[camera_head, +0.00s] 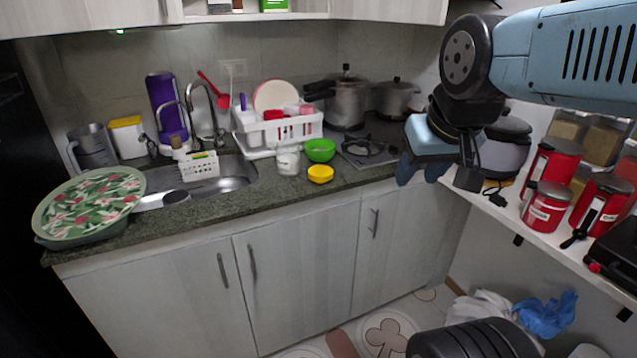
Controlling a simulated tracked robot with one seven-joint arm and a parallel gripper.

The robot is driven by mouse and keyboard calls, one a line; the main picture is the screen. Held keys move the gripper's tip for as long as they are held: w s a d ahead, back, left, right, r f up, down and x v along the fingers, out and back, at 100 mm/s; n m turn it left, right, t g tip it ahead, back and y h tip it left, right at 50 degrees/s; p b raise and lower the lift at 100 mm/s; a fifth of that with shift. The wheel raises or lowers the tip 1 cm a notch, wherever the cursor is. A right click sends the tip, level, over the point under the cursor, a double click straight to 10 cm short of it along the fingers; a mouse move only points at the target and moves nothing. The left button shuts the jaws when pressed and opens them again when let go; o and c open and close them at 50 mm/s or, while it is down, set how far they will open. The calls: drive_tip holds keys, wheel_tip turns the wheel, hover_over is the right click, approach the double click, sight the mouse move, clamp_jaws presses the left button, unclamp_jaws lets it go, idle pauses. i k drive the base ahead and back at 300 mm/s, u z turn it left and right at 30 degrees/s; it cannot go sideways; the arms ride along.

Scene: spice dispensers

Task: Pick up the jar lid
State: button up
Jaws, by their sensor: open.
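A small round yellow piece (320,174) that looks like a lid sits on the dark counter near its front edge. A white jar (288,161) stands just left of it. Red canisters with lids also stand on the white shelf at right; the nearest red canister (546,212) has its lid on. I cannot tell for certain which of these is the jar lid. My gripper (421,178) hangs at upper right, fingers down, open and empty. It is right of the yellow piece and left of the shelf, apart from both.
A green bowl (320,150) is behind the yellow piece, with a white dish rack (278,132) behind it. The sink (237,170) is left, a gas burner (368,149) right. More red canisters and a black item (615,255) crowd the shelf (490,211).

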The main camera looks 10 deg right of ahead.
sight(320, 174)
drive_tip(key=u, duration=0.5)
drive_tip(key=i, duration=1.2)
drive_tip(key=z, duration=0.45)
